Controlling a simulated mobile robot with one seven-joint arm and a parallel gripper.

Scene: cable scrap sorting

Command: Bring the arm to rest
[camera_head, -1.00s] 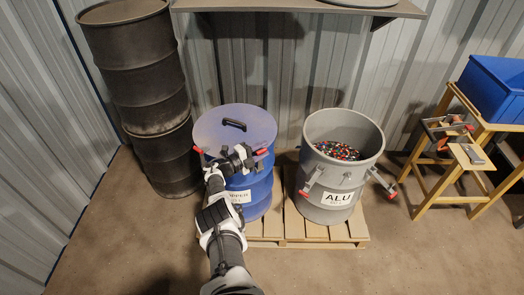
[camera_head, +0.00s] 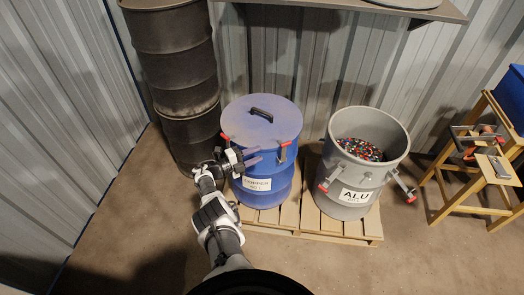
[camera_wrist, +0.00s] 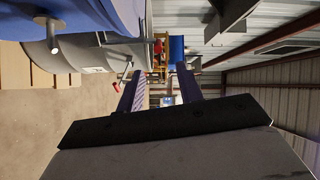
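My arm reaches up from the bottom of the head view, with my gripper (camera_head: 256,156) at the front left of the blue drum (camera_head: 266,184). Its two fingers point right across the drum's upper front; contact cannot be told. In the wrist view the fingers stand apart with nothing between them (camera_wrist: 157,80), so the gripper is open and empty. The blue drum has its lid (camera_head: 240,119) on, with a black handle on top, and a label partly reading "COPPER". The drum also shows at the wrist view's upper left (camera_wrist: 90,14).
An open grey drum (camera_head: 348,178) labelled ALU holds colourful scraps (camera_head: 360,149). Both drums stand on a wooden pallet (camera_head: 300,218). Stacked dark drums (camera_head: 177,60) stand behind left. A wooden stand (camera_head: 450,190) is at right, a shelf (camera_head: 440,12) above. Floor in front is clear.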

